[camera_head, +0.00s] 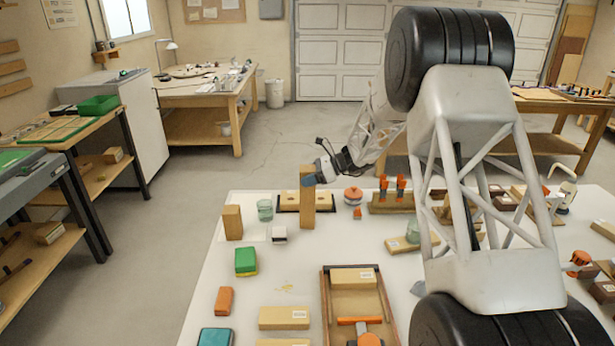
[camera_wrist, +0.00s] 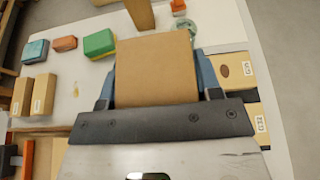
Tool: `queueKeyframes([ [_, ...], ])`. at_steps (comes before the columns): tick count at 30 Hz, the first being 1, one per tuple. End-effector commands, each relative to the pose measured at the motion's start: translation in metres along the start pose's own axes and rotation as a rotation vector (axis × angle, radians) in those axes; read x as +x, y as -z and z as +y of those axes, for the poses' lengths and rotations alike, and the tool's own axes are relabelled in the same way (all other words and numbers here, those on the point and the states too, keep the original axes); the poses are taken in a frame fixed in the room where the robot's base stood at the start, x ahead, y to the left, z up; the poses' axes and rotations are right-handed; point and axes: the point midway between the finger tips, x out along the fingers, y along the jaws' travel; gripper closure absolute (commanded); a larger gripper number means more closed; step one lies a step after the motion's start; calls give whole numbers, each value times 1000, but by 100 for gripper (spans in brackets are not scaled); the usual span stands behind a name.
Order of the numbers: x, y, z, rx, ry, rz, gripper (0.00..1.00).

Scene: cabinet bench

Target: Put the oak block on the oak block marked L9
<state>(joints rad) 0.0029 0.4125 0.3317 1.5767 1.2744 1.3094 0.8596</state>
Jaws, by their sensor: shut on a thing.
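My gripper (camera_head: 313,175) is shut on an upright oak block (camera_head: 307,208), near the back of the white table. In the wrist view the held oak block (camera_wrist: 155,70) fills the space between my gripper's fingers (camera_wrist: 157,92). I cannot tell whether its lower end touches anything. Another oak block (camera_head: 232,222) stands upright to the left; it shows at the top of the wrist view (camera_wrist: 140,13). Labelled oak blocks lie flat (camera_head: 284,318), in a wooden tray (camera_head: 353,278) and farther right (camera_head: 402,245). Their labels are too small to read, so I cannot pick out L9.
Behind the held block is a dark low rack (camera_head: 286,207) with oak-coloured pieces. A glass jar (camera_head: 265,210) and small dark-and-white block (camera_head: 279,235) are close left. A green-and-yellow sponge (camera_head: 246,262) and orange block (camera_head: 224,300) lie front left.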

Motion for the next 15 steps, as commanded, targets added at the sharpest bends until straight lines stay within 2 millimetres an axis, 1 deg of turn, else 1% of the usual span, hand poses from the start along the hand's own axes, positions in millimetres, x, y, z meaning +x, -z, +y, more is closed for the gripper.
queueKeyframes([
  [1, 0, 0, 0, 0, 0, 0, 39],
  [5, 0, 0, 0, 0, 0, 0, 19],
  [6, 0, 0, 0, 0, 0, 0, 16],
  [15, 0, -1, 0, 0, 0, 0, 16],
])
